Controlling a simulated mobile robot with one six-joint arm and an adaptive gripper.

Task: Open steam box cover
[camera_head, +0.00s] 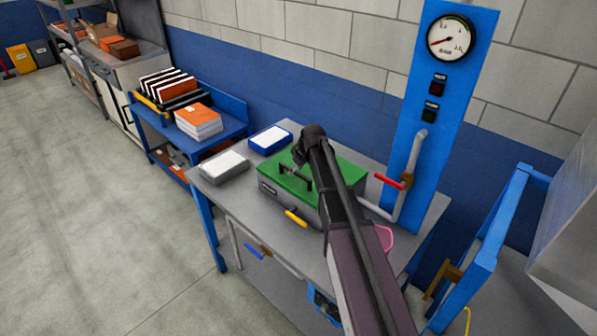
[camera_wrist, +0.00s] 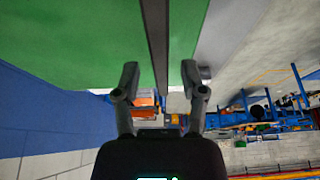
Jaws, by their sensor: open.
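The steam box (camera_head: 270,196) is a grey box on the metal table, with its green cover (camera_head: 345,165) lying shut on top. A dark bar handle (camera_head: 296,182) sits on the cover. My gripper (camera_head: 297,170) is at this handle, under my dark arm, which hides part of the cover. In the wrist view, my gripper (camera_wrist: 160,82) has its two fingers spread apart. The dark bar (camera_wrist: 156,40) runs between them in the picture, with the green cover (camera_wrist: 75,40) behind. I cannot tell whether a finger touches the bar.
A grey-white tray (camera_head: 223,167) and a blue-rimmed tray (camera_head: 270,139) are left of the box. A yellow handle (camera_head: 296,217) sticks out at the box's front. A blue gauge panel (camera_head: 428,120) and a red-handled valve (camera_head: 389,181) stand to the right.

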